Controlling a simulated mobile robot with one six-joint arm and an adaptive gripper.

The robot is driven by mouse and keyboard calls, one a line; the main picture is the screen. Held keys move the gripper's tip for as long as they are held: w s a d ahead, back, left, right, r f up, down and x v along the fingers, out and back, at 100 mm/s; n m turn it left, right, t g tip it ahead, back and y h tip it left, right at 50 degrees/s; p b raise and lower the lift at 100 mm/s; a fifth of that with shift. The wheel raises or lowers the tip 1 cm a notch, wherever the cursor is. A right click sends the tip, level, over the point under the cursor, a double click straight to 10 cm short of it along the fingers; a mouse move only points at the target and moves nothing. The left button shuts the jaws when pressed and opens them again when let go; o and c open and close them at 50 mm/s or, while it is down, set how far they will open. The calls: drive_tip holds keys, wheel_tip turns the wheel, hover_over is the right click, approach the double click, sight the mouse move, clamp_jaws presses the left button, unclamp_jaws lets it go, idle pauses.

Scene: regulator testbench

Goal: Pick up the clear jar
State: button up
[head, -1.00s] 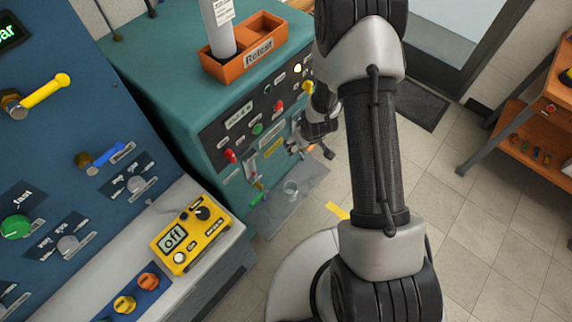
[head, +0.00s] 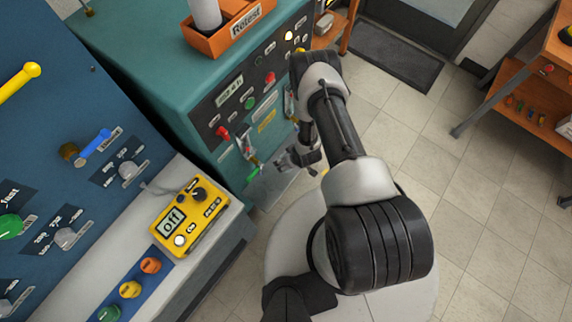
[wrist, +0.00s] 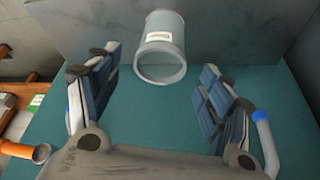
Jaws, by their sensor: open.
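The clear jar (wrist: 162,48) shows in the wrist view at top centre, a greyish see-through cylinder with a small white label and its round rim towards me. My gripper (wrist: 160,78) is open, with one blue-grey padded finger to each side of the jar's line. The jar lies ahead of and between the fingertips, with gaps on both sides; I see no contact. In the head view my gripper (head: 291,160) is low in front of the teal bench, and the jar cannot be made out there.
The teal bench (head: 130,50) carries valves and an orange Retest tray (head: 236,38) above my gripper. A yellow meter (head: 189,216) reading Off sits on the pale ledge at left. Open tiled floor (head: 455,190) lies to the right.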

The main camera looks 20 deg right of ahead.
drive_tip(key=b+x, duration=0.1)
drive_tip(key=x, duration=0.3)
drive_tip(key=shift+f, duration=0.15)
drive_tip(key=b+x, duration=0.3)
drive_tip(key=x, duration=0.2)
drive_tip(key=shift+s+f, duration=0.1)
drive_tip(key=shift+f, duration=0.05)
drive_tip(key=shift+c, duration=0.4)
drive_tip(key=c, duration=1)
drive_tip(key=shift+c, duration=0.2)
